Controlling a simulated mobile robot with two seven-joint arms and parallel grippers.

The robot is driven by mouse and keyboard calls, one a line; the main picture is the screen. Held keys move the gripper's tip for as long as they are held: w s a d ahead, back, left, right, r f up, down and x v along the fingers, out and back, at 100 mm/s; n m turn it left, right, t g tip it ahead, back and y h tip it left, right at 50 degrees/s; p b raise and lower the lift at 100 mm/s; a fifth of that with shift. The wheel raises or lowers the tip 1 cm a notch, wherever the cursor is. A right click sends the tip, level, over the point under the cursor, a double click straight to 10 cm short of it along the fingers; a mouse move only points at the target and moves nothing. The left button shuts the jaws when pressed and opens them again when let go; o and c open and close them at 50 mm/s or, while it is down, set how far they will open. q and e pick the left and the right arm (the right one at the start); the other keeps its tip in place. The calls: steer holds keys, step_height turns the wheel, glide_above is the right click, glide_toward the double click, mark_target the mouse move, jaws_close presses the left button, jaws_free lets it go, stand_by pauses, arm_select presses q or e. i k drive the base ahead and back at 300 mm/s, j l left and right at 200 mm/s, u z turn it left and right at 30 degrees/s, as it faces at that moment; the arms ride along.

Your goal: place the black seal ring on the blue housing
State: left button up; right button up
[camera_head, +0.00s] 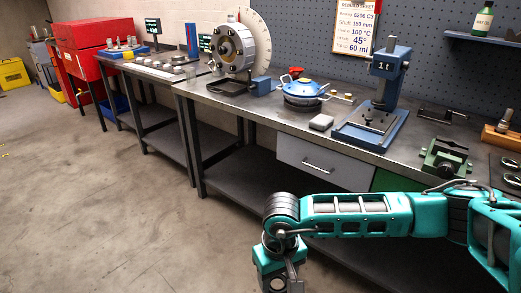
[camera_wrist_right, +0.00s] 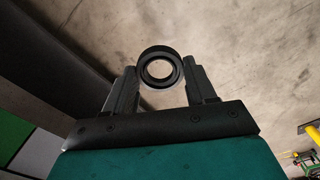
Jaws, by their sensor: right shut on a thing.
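My right gripper (camera_head: 281,283) hangs at the bottom of the head view, out in front of the bench and below its top. In the right wrist view the fingers of the right gripper (camera_wrist_right: 160,70) are shut on the black seal ring (camera_wrist_right: 160,51), its open hole facing the camera. A round blue body (camera_head: 302,91) with a bright top and a red knob near it sits on the bench; it looks like the blue housing. The ring is well apart from it. My left gripper is not in view.
The grey bench top (camera_head: 240,101) also carries a blue press (camera_head: 390,75), a green vise (camera_head: 446,157), a small pale block (camera_head: 321,122) and a machine with a round dial (camera_head: 233,48). A drawer (camera_head: 320,166) is under the bench. The floor at left is open.

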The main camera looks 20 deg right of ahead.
mark_target(305, 80)
steer(key=i+j, duration=0.1)
steer(key=i, duration=0.45)
steer(key=i+j+z, duration=0.1)
steer(key=i, duration=0.45)
steer(key=i+j+z, duration=0.2)
steer(key=i+z, duration=0.25)
steer(key=i+j+z, duration=0.85)
